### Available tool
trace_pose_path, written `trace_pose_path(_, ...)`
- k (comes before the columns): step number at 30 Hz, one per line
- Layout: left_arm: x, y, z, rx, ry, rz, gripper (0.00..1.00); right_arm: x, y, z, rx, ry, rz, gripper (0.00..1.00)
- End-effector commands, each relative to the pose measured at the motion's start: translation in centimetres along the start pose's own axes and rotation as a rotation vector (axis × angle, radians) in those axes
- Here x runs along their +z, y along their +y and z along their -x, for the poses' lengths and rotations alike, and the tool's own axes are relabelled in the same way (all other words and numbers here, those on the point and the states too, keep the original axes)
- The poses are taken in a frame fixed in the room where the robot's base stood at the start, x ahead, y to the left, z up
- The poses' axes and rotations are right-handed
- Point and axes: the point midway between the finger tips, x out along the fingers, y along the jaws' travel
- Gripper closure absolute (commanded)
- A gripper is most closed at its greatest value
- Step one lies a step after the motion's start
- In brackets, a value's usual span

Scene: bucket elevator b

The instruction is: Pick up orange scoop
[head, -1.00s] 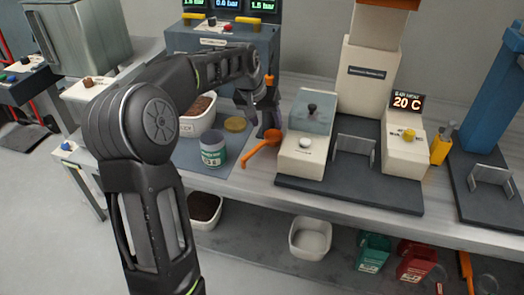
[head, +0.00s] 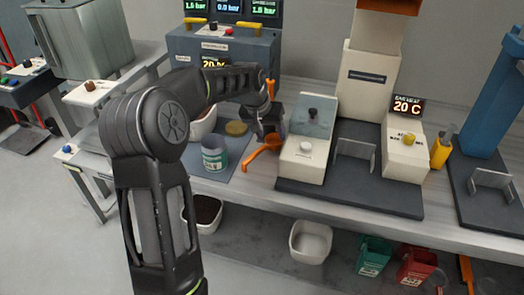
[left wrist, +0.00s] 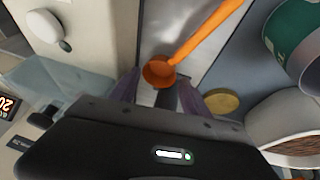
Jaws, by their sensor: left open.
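The orange scoop (head: 262,148) lies on the bench between the green-labelled jar (head: 214,155) and the cream machine with the grey-blue top (head: 303,150). My left gripper (head: 270,128) is open and points down just behind the scoop's round end. In the left wrist view the scoop (left wrist: 200,38) runs from upper right to its round cup, which appears between the two fingertips (left wrist: 157,85). The fingers do not close on it, and I cannot tell how far above it they are. My right gripper is not in view.
A yellow lid (head: 236,128) lies left of the gripper; a white tub of brown grains (left wrist: 292,135) stands beyond it. The grey-blue pressure machine (head: 222,45) stands behind. An orange-handled tool (head: 270,88) stands near the gripper. Bare bench lies along the front edge.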

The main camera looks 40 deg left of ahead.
Motion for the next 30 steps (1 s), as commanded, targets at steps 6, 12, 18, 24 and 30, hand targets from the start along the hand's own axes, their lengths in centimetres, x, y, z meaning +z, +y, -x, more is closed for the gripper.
trace_pose_path(6, 0.2, 0.1, -3.1, 0.001, -0.002, 0.001, 0.45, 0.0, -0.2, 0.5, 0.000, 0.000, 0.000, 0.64)
trace_pose_path(12, 0.2, 0.1, -3.6, 0.000, 0.001, 0.001, 0.45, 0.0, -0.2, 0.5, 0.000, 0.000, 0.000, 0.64)
trace_pose_path(18, 0.2, 0.1, -3.6, 0.000, 0.001, 0.001, 0.45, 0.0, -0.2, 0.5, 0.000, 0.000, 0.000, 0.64)
trace_pose_path(24, 0.2, 0.1, -3.5, 0.000, 0.001, 0.001, 0.45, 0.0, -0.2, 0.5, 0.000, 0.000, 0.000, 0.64)
trace_pose_path(30, 0.2, 0.1, -3.5, 0.000, 0.000, 0.001, 0.56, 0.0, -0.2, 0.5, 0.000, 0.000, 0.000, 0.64)
